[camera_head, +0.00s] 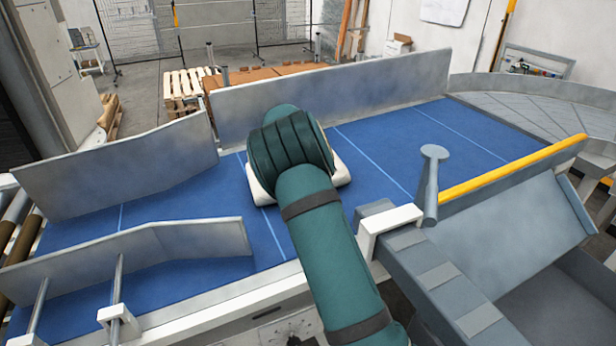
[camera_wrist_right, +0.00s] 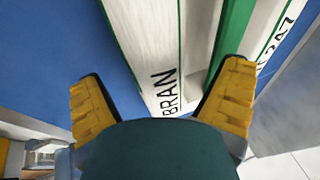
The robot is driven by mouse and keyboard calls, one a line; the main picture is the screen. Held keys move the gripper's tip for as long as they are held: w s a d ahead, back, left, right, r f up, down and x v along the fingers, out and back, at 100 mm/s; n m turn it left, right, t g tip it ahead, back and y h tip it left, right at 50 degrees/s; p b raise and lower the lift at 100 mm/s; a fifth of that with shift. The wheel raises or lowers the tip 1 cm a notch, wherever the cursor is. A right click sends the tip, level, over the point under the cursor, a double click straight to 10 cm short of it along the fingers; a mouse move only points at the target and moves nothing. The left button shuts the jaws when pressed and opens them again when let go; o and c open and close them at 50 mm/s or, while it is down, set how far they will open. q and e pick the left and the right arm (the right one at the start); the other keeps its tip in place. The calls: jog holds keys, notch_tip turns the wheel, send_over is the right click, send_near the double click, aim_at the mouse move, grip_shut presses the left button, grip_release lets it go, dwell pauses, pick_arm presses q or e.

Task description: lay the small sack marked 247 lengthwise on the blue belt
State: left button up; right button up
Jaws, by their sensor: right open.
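The small sack (camera_head: 257,190) is white and lies on the blue belt (camera_head: 385,150), mostly hidden beneath my teal right arm in the head view. Only its pale edges show on either side of the wrist. In the right wrist view the sack (camera_wrist_right: 155,45) has green stripes, the word BRAN on one face and a partly cut-off 247 on another. My right gripper (camera_wrist_right: 162,78) is open, its yellow fingertips apart in front of the sack. The right fingertip overlaps the sack in the picture; contact cannot be told. My left gripper is out of view.
A long grey guide wall (camera_head: 340,92) runs along the belt's far side. Shorter angled walls (camera_head: 120,168) stand at left. A grey post (camera_head: 431,185) and a yellow-edged chute (camera_head: 515,215) stand at the near right. The belt right of the sack is clear.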

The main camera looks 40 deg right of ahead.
jog(key=shift+r+p, duration=0.8)
jog(key=shift+r, duration=3.25)
